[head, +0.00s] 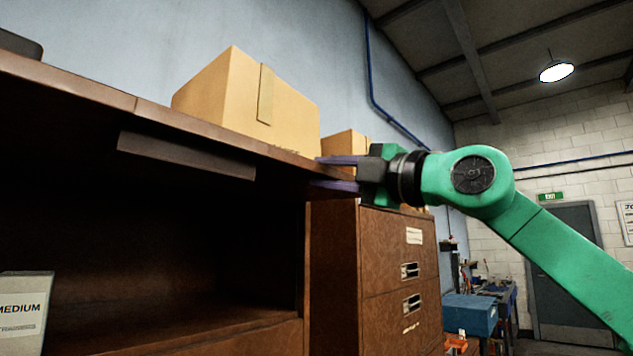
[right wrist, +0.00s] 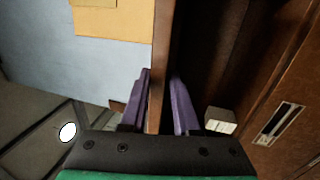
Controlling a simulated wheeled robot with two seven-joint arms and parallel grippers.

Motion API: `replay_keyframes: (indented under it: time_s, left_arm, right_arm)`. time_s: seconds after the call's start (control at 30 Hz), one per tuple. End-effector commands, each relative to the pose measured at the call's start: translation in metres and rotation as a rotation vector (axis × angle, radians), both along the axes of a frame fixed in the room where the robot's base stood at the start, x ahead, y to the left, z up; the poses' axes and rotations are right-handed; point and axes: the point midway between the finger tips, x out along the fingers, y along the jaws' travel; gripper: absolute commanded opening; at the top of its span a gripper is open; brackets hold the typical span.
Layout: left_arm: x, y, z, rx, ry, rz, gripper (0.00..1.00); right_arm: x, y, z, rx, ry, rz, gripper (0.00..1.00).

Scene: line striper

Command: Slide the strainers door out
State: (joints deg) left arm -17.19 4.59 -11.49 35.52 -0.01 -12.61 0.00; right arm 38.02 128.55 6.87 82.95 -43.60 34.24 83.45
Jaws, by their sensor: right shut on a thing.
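A brown wooden cabinet (head: 165,320) with an open, dark front fills the left of the head view. A long brown board (head: 215,133) runs along its top. A darker flat strip (head: 185,156) hangs under the board. I cannot tell which of these parts is the strainers door. My right gripper (head: 337,172) is at the board's right end, with one purple finger above it and one below. In the right wrist view the gripper (right wrist: 163,108) is shut on the board (right wrist: 161,65), which shows as a thin edge between the fingers. My left gripper is not in view.
Cardboard boxes (head: 245,100) stand on top of the board. A box labelled MEDIUM (head: 22,312) sits inside the cabinet. A brown drawer cabinet (head: 385,285) stands just beyond its right side. A blue box (head: 470,314) and a grey door (head: 570,270) are further back.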

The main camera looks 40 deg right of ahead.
Motion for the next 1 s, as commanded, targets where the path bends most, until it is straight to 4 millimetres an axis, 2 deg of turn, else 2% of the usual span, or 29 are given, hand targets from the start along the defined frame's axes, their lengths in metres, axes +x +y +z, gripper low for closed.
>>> replay_keyframes:
  time_s: [0.43,0.73,0.77,0.83,0.87,1.0]
  left_arm:
    - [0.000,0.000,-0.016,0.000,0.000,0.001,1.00]
    - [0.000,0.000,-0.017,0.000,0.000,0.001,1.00]
    - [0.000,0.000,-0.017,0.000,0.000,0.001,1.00]
    - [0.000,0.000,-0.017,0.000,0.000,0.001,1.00]
    - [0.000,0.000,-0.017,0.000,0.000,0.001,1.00]
    - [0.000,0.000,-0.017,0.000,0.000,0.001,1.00]
  right_arm:
    - [-0.041,-0.002,0.001,0.001,-0.008,0.000,0.00]
    - [-0.047,-0.002,0.003,0.000,-0.007,0.001,0.00]
    - [-0.047,-0.002,0.002,0.000,-0.007,0.001,0.33]
    - [-0.047,-0.002,0.002,0.000,-0.006,0.002,0.60]
    - [-0.047,-0.002,0.002,0.000,-0.005,0.001,0.64]
    - [-0.046,-0.002,0.001,0.000,-0.002,0.001,0.64]
